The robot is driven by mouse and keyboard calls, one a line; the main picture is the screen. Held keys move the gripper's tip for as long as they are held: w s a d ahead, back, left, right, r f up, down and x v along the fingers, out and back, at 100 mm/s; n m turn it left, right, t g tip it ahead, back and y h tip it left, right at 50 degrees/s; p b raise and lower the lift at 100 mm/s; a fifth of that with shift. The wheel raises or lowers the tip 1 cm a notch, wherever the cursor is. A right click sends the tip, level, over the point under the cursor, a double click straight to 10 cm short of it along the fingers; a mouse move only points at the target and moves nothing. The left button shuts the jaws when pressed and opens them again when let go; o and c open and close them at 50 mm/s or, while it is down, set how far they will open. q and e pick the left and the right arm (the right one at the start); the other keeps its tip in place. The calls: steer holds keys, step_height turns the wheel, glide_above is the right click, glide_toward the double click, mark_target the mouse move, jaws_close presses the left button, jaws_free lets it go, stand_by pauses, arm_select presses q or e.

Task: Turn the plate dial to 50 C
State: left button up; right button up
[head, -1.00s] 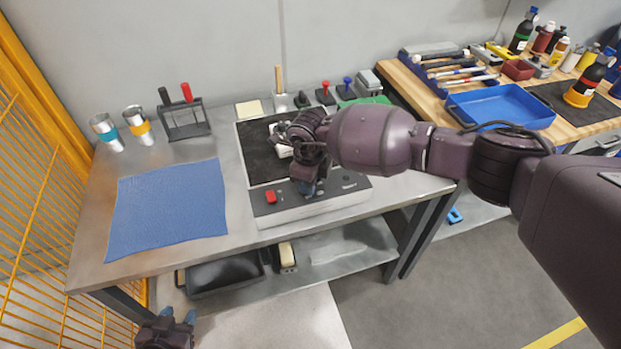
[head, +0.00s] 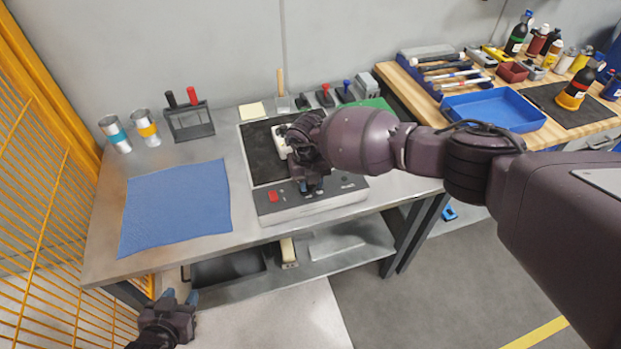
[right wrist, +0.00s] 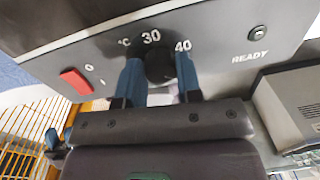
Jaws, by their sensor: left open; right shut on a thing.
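The hot plate (head: 262,162) has a dark top and a grey front panel (head: 335,193), and stands on the metal bench. In the right wrist view its black dial (right wrist: 159,66) sits between my right gripper's (right wrist: 159,78) blue fingertips, which are shut on it. The numbers 30 and 40 show above the dial; the dial's pointer and any 50 mark cannot be seen. In the head view my right gripper (head: 311,187) hides the dial. My left gripper (head: 180,297) is open and empty, low in front of the bench.
A red switch (right wrist: 76,82) is left of the dial and a READY lamp (right wrist: 257,33) right of it. A white object (head: 281,142) rests on the plate's top. A blue mat (head: 175,207) lies to the left. An orange fence (head: 40,220) stands at far left.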

steer(key=shift+m+p, duration=0.3)
steer(key=shift+m, duration=0.6)
steer(key=o, duration=0.8)
steer(key=shift+o, duration=0.7)
steer(key=shift+r, duration=0.1)
